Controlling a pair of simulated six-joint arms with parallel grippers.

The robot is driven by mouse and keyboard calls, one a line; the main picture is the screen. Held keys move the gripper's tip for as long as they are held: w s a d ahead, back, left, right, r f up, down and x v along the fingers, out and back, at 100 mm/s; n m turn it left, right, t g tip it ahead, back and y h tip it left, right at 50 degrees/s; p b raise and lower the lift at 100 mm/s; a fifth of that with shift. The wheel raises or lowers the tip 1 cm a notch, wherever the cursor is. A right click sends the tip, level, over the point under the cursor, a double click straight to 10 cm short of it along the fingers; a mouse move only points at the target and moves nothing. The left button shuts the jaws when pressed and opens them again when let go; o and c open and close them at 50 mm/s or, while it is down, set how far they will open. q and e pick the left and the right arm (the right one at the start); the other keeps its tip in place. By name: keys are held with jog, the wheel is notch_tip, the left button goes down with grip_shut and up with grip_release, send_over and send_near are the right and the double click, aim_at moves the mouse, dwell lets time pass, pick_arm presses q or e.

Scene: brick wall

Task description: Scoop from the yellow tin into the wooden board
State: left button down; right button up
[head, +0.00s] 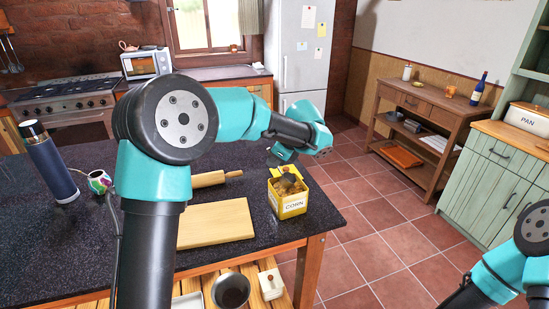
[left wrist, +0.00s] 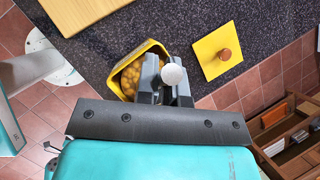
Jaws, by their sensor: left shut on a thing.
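The yellow tin (head: 293,207), marked CORN, stands near the table's right edge, with yellow-brown pieces in it. In the left wrist view the tin (left wrist: 125,93) is partly behind my fingers. The wooden board (head: 215,222) lies flat to its left; its edge shows in the left wrist view (left wrist: 90,15). My left gripper (head: 287,172) is over the tin. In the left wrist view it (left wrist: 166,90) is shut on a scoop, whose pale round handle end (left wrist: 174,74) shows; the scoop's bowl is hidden. My right gripper is out of view; only part of that arm shows.
A yellow lid with a wooden knob (left wrist: 220,55) lies on the table beside the tin. A rolling pin (head: 205,179) lies behind the board. A blue flask (head: 50,162) and a patterned cup (head: 99,181) stand at left. A dark bowl (head: 231,291) is in front, below.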

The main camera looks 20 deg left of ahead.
aim_at(280, 169)
pick_arm(q)
jog(key=shift+h, duration=0.6)
jog(key=shift+w+d+f, duration=0.1)
jog(key=shift+d+f, duration=0.1)
jog(key=shift+f, duration=0.55)
jog(key=shift+s+d+f, duration=0.1)
jog(key=shift+d+f, duration=0.05)
jog(key=shift+f, duration=0.55)
jog(key=shift+w+d+f, duration=0.1)
jog(key=shift+d+f, duration=0.1)
jog(key=shift+f, duration=0.55)
jog(key=shift+h, duration=0.3)
jog(key=shift+a+r, duration=0.2)
jog(key=shift+r, duration=0.65)
jog(key=shift+a+r, duration=0.25)
jog(key=shift+r, duration=0.55)
jog(key=shift+a+r, duration=0.2)
jog(key=shift+r, duration=0.65)
jog(key=shift+s+a+r+t+h, duration=0.15)
jog(key=shift+a+r+h, duration=0.5)
jog(key=shift+r, duration=0.25)
jog(key=shift+s+a+r+t+h, duration=0.15)
jog(key=shift+a+r+h, duration=0.3)
jog(key=shift+r+h, duration=0.35)
jog(key=shift+r, duration=0.1)
